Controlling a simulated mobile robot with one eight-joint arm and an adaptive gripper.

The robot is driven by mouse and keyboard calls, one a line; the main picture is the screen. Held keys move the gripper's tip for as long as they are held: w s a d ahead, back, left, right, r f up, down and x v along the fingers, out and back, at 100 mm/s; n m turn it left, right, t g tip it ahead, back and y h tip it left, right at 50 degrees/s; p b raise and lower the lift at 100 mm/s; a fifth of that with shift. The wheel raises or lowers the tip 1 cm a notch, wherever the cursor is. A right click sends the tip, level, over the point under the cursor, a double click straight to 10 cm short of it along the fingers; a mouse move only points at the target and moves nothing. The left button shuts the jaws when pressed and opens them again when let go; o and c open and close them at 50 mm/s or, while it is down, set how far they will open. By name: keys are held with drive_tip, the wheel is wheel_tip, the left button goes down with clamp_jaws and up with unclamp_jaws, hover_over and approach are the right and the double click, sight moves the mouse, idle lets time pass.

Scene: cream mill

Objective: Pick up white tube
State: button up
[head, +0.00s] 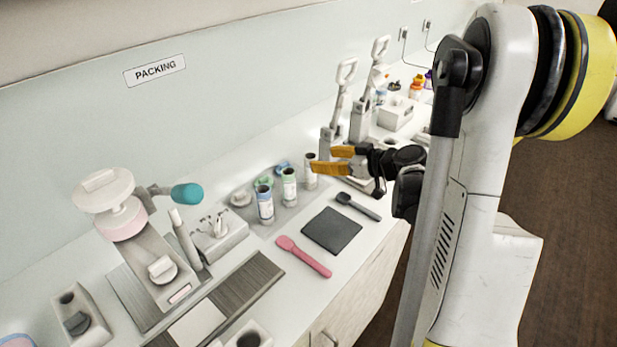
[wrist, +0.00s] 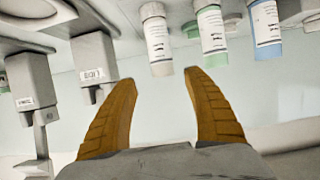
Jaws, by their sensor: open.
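The white tube (head: 310,172) with a printed label stands upright on the counter, at the right end of a row with a green tube (head: 289,187) and a blue tube (head: 265,204). My gripper (head: 322,160) is open and empty, with its orange fingers just right of the white tube in the head view. The wrist view is upside down. There the white tube (wrist: 158,42) lies ahead of the gap between my open fingertips (wrist: 159,78), apart from them. The green tube (wrist: 212,35) and blue tube (wrist: 265,30) also show there.
A dark square mat (head: 332,230), a black spatula (head: 358,206) and a pink spatula (head: 304,257) lie in front. A white machine (head: 118,212) stands left. Some counter by the mat is clear.

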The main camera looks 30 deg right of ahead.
sight(310, 172)
drive_tip(key=b+x, duration=0.1)
drive_tip(key=x, duration=0.2)
drive_tip(key=b+x, duration=0.1)
drive_tip(key=x, duration=0.1)
drive_tip(key=shift+w+a+f, duration=0.15)
drive_tip(key=shift+w+a, duration=0.1)
drive_tip(key=shift+a, duration=0.1)
clamp_jaws()
